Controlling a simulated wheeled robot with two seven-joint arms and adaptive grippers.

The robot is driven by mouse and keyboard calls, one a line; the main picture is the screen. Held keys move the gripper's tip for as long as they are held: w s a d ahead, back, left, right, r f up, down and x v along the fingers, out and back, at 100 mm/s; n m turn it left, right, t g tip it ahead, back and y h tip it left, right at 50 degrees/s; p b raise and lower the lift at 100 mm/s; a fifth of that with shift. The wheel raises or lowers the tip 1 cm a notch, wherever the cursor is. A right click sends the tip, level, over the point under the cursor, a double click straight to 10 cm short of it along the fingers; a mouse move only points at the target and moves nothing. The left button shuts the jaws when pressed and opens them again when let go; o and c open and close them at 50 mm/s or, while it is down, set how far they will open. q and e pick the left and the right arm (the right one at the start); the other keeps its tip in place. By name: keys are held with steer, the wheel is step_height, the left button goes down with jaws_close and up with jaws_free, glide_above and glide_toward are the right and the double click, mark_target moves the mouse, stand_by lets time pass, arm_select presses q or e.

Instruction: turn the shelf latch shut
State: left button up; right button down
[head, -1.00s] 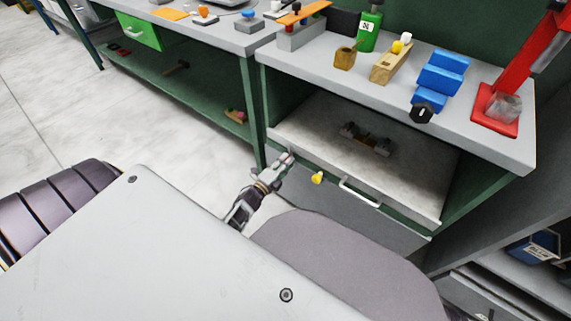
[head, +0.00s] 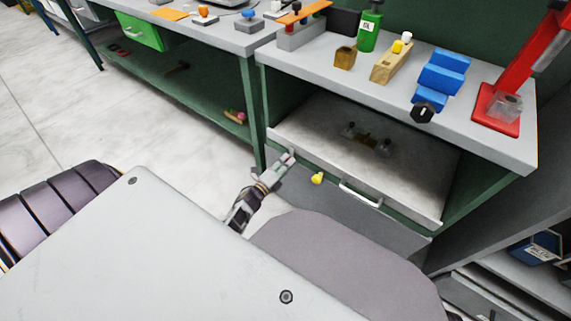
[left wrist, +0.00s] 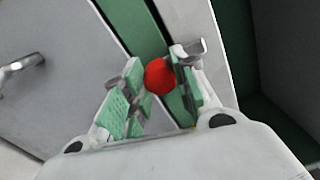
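A red ball-shaped knob (left wrist: 160,76), which looks like the latch's knob, lies between the two fingers of my left gripper (left wrist: 154,90) in the left wrist view. It sits in front of the green frame strip. The fingers stand apart on both sides of it, with a narrow gap at the left finger. In the head view my left gripper (head: 284,161) is at the front left edge of the grey shelf (head: 330,155), where it mostly hides the knob. The latch's lever cannot be made out. My right gripper is not in view.
A yellow knob (head: 317,178) and a metal handle (head: 360,193) are on the front just right of my left gripper. Floor at left is clear.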

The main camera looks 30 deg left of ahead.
arm_select(q)
steer(key=shift+o, duration=0.3)
steer(key=shift+d, duration=0.25)
steer(key=shift+s+a, duration=0.1)
steer(key=shift+s, duration=0.05)
steer(key=s, duration=1.1)
steer(key=shift+s+a, duration=0.35)
stand_by(0.5)
